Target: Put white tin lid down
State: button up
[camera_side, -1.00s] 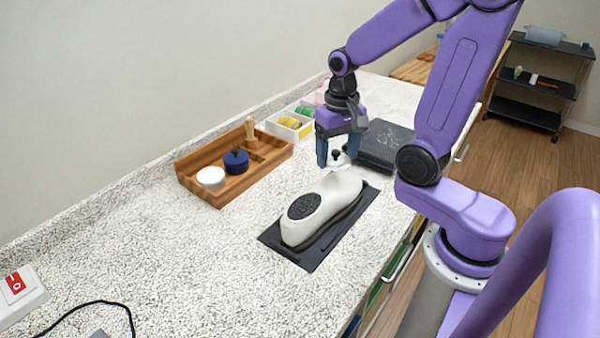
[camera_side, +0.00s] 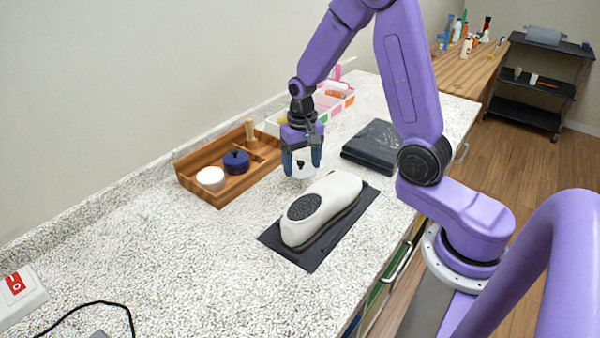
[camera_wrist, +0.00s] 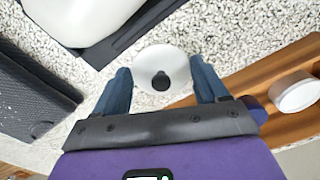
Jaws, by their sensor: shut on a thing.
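The white tin lid (camera_wrist: 160,62) is a round white disc with a black knob (camera_wrist: 160,81). In the side view the lid (camera_side: 301,170) is between the fingers of my gripper (camera_side: 301,164), over the speckled counter between the wooden tray and the white shoe-shaped object. I cannot tell whether the lid touches the counter. An open white tin (camera_side: 210,177) sits in the front of the wooden tray (camera_side: 217,203); it also shows in the wrist view (camera_wrist: 293,95).
A dark blue lidded pot (camera_side: 236,162) and a wooden peg (camera_side: 250,133) are in the tray. The white shoe-shaped object (camera_side: 325,207) lies on a black mat (camera_side: 305,262). A black box (camera_side: 374,146) lies behind. The counter's front left is mostly clear.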

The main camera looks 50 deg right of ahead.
aim_at(300, 166)
jog(key=shift+w+f, duration=0.3)
jog(key=shift+f, duration=1.65)
jog(key=shift+f, duration=0.1)
jog(key=o, duration=1)
